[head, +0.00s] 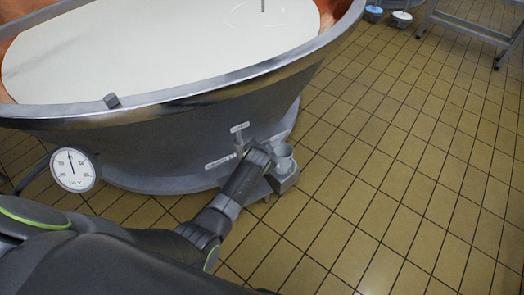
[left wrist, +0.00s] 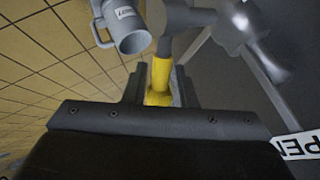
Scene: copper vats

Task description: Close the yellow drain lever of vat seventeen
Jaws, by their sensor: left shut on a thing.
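The vat (head: 190,125) is a wide metal-sided tub with a copper inside, full of white liquid. In the left wrist view the yellow drain lever (left wrist: 161,74) stands between the two fingers of my left gripper (left wrist: 160,88), which is shut on it. The lever's upper end meets a grey valve body (left wrist: 185,16). In the head view my left arm reaches down to the vat's base, and the gripper (head: 262,152) hides the lever there. The grey drain spout (head: 284,160) is just right of it and also shows in the left wrist view (left wrist: 128,30). My right gripper is in neither view.
A white label (left wrist: 298,146) reading "PEN", cut off by the picture edge, is at lower right. A small plate (head: 220,161) is left of the gripper. A round dial gauge (head: 73,169) is at left. Tiled floor (head: 400,170) is clear; a metal frame (head: 465,30) stands at the back right.

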